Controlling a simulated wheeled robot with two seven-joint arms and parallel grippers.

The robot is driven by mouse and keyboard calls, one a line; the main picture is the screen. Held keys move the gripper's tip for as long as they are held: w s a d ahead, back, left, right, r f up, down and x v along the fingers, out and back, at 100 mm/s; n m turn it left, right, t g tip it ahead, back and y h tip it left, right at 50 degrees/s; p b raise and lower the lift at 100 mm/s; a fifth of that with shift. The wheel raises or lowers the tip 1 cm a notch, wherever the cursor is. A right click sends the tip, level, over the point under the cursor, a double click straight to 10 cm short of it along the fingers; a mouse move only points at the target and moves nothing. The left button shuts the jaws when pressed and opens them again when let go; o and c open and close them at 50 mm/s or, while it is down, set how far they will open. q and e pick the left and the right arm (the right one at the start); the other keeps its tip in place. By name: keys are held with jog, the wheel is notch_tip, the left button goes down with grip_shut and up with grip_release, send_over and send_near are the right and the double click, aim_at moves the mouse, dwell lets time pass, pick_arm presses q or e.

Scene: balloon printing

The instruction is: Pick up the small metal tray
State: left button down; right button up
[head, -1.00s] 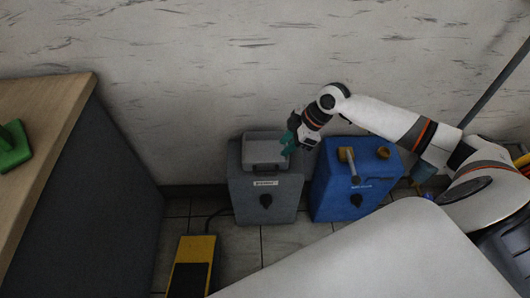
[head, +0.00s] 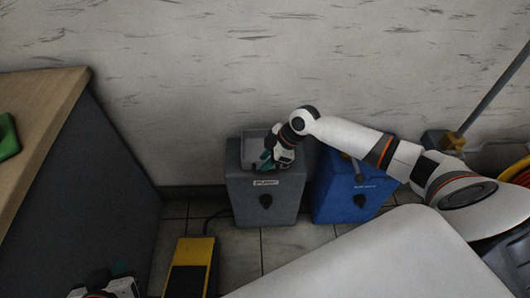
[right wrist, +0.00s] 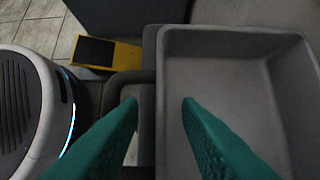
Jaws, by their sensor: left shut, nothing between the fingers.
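The small metal tray (head: 250,148) is grey and sits on top of the grey pump box (head: 265,205) by the wall; my right gripper hides part of it. In the right wrist view the tray (right wrist: 235,75) is empty and fills the right side. My right gripper (head: 266,163) is open at the tray. In the right wrist view its green fingers (right wrist: 159,100) are apart on either side of the tray's near-left wall, one outside and one over the inside. Contact cannot be told. My left gripper (head: 120,269) is shut and empty at the bottom left.
A blue box (head: 350,200) stands right of the pump box, partly under my right arm. A yellow pedal (head: 191,268) lies on the tiled floor in front. A wooden-topped counter (head: 45,105) with a green object (head: 8,137) is at the left.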

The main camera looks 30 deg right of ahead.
jog(key=shift+w+a+f, duration=0.1)
jog(key=shift+a+f, duration=0.05)
jog(key=shift+f, duration=0.15)
grip_shut()
jog(key=shift+r, duration=0.1)
